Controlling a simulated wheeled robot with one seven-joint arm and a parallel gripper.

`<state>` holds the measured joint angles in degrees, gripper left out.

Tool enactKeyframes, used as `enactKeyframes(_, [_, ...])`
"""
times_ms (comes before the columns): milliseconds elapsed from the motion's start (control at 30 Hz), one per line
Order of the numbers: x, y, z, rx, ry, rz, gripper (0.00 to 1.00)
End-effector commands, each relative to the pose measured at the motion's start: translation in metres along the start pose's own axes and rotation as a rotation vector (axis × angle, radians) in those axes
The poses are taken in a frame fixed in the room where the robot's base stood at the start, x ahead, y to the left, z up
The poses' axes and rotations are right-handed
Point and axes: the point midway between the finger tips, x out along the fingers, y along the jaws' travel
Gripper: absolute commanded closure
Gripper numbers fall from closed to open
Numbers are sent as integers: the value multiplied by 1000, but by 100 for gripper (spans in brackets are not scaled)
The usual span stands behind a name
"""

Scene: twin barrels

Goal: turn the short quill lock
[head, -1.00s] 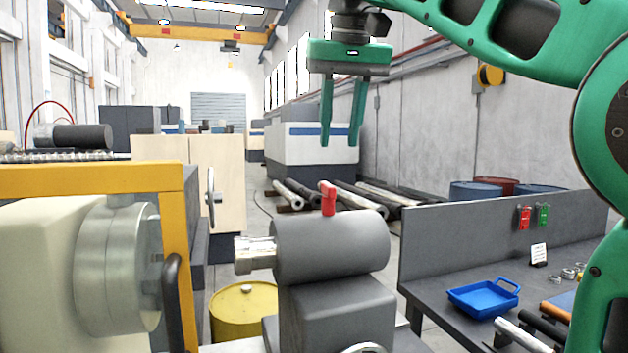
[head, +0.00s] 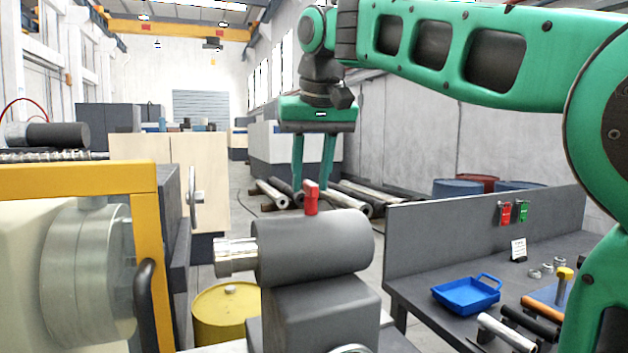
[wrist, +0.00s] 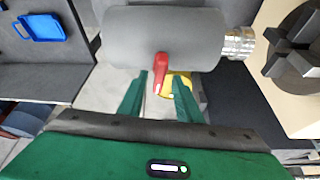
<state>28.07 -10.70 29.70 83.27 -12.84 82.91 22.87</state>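The short quill lock (head: 311,201) is a red lever on top of the grey tailstock barrel (head: 315,247). It stands up with its top tilted slightly left in the head view. My gripper (head: 312,187) points down with its two green fingers apart, one on each side of the lever in the picture. In the wrist view the red lever (wrist: 160,66) also shows between the open fingertips (wrist: 159,76), with visible gaps to both. I cannot tell how deep the lever sits between the fingers. Nothing is held.
A steel quill (head: 235,257) sticks out of the barrel to the left. A yellow-framed machine (head: 145,240) stands at the left, a yellow drum (head: 225,312) behind. At right is a grey bench (head: 415,275) with a blue tray (head: 466,294) and rods.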

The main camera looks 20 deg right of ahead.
Motion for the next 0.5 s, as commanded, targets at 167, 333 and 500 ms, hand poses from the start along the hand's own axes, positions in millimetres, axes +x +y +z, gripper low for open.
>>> enactKeyframes(167, [1,0,0,0,0,0,69])
enactKeyframes(333, [1,0,0,1,0,0,90])
enactKeyframes(500, [0,0,0,1,0,0,100])
